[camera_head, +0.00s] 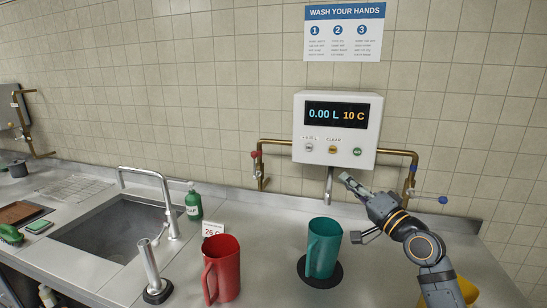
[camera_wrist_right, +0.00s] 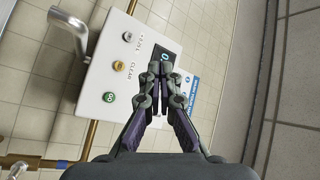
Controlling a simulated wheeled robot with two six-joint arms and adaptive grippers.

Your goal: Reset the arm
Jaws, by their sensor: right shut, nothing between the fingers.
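My right gripper (camera_head: 347,179) is in front of the wall just below the white water dispenser panel (camera_head: 302,150), to the right of its spout. In the right wrist view my right gripper (camera_wrist_right: 155,70) is shut with its fingertips together and nothing between them. The panel (camera_wrist_right: 98,85) lies behind the fingers there, with its buttons to their left. The panel's display reads 0.00 L and 10 C in the head view. My right arm (camera_head: 420,245) comes in from the lower right. My left gripper is not in view.
A teal jug (camera_head: 322,248) stands on a black round pad (camera_head: 320,279) below the spout, left of my right arm. A red jug (camera_head: 222,270) stands further left. A sink (camera_head: 110,228), tap (camera_head: 160,200) and green bottle (camera_head: 193,204) are at the left. Brass pipes (camera_head: 400,153) flank the panel.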

